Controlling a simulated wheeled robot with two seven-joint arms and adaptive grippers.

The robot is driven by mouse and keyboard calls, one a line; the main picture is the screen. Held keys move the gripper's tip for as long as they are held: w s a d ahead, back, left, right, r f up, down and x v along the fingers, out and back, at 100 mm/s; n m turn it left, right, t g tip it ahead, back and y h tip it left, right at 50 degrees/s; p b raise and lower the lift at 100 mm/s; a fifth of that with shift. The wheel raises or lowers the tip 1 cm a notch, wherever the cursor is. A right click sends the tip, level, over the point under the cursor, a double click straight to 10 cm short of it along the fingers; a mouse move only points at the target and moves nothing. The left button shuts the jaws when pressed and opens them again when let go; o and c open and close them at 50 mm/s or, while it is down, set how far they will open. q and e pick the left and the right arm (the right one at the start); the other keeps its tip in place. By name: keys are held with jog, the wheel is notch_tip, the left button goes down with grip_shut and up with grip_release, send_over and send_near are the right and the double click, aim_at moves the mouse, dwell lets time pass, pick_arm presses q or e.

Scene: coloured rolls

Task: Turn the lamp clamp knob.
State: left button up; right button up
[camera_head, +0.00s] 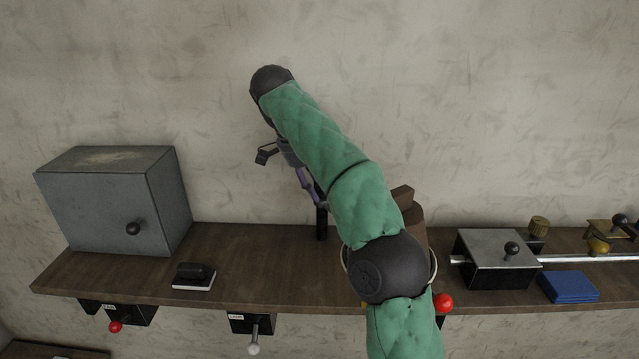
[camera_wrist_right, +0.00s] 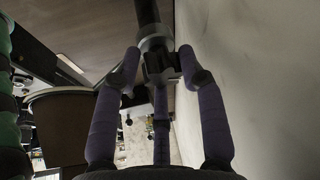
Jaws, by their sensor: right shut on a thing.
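A dark upright post (camera_head: 321,222) of the lamp stands on the wooden shelf, mostly hidden behind my green right arm in the head view. In the right wrist view the post (camera_wrist_right: 148,12) runs up to the top edge, with a grey collar on it. My right gripper (camera_head: 308,183) is beside the upper part of the post. In the right wrist view its purple fingers (camera_wrist_right: 158,64) close around the dark lamp clamp knob (camera_wrist_right: 157,62) just below the collar. The fingers partly cover the knob, so its turn angle cannot be told. My left gripper is not in view.
The wall is close behind.

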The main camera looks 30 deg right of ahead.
jog(key=shift+d+r, duration=0.15)
jog(key=shift+r, duration=0.1)
jog(key=o, duration=1)
jog(key=shift+o, duration=0.4)
jog(key=shift+w+d+f, duration=0.1)
jog(key=shift+w+f, duration=0.05)
jog(key=shift+f, duration=0.05)
